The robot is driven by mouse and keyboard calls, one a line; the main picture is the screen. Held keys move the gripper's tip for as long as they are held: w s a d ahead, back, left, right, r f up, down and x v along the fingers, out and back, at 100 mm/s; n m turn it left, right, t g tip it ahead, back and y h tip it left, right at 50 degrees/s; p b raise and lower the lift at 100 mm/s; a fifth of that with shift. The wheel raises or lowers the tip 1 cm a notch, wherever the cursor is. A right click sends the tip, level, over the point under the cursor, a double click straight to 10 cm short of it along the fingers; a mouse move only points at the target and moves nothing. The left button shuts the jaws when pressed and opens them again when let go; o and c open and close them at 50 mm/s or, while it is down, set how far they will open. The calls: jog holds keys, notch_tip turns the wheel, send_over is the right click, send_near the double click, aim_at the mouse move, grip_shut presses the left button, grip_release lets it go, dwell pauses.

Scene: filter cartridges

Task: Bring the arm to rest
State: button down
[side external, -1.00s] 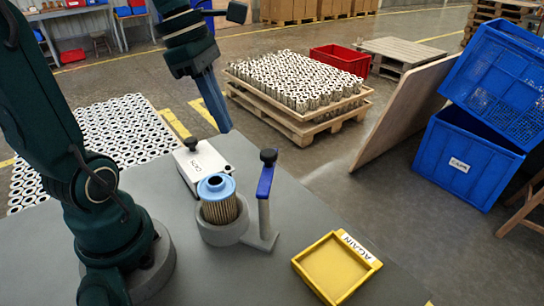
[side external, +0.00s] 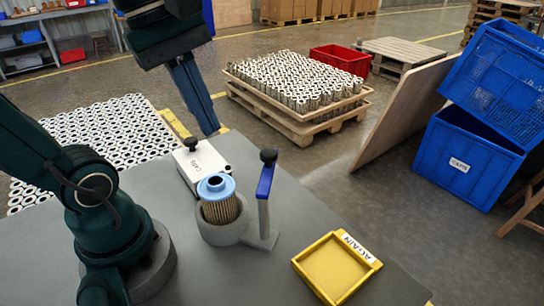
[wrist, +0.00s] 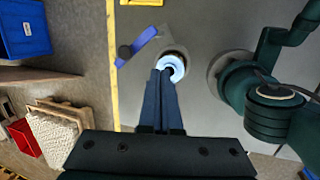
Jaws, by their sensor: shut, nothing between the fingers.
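My gripper (side external: 207,128) is shut and empty, pointing down above the back of the grey table in the side view. Its two fingers lie together in the wrist view (wrist: 161,72). A pleated filter cartridge with a blue cap (side external: 217,187) stands upright in a grey round holder (side external: 222,233) on the table. The cap also shows in the wrist view (wrist: 172,66), just past my fingertips in the picture. My fingers are apart from the cartridge in the side view.
A post with a blue lever (side external: 265,180) stands right of the holder. A white labelled box (side external: 195,158) lies behind it. A yellow tray (side external: 335,268) sits at the table's front right. Blue crates (side external: 465,157) and a pallet of cartridges (side external: 300,85) stand on the floor beyond.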

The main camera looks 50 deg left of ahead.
jog(key=f+m+t, duration=0.1)
jog(key=f+m, duration=0.1)
jog(key=m, duration=0.3)
jog(key=f+m+t+y, duration=0.1)
jog(key=f+m, duration=0.2)
jog(key=m, duration=0.3)
jog(key=s+f+m, duration=0.1)
jog(key=f+m, duration=0.1)
jog(key=m, duration=0.3)
jog(key=shift+d+f+m+t+y, duration=0.2)
jog(key=shift+m+t+y, duration=0.1)
jog(key=shift+t, duration=0.1)
jog(key=shift+w+r+m, duration=0.2)
jog(key=shift+w+m, duration=0.1)
jog(key=shift+m, duration=0.3)
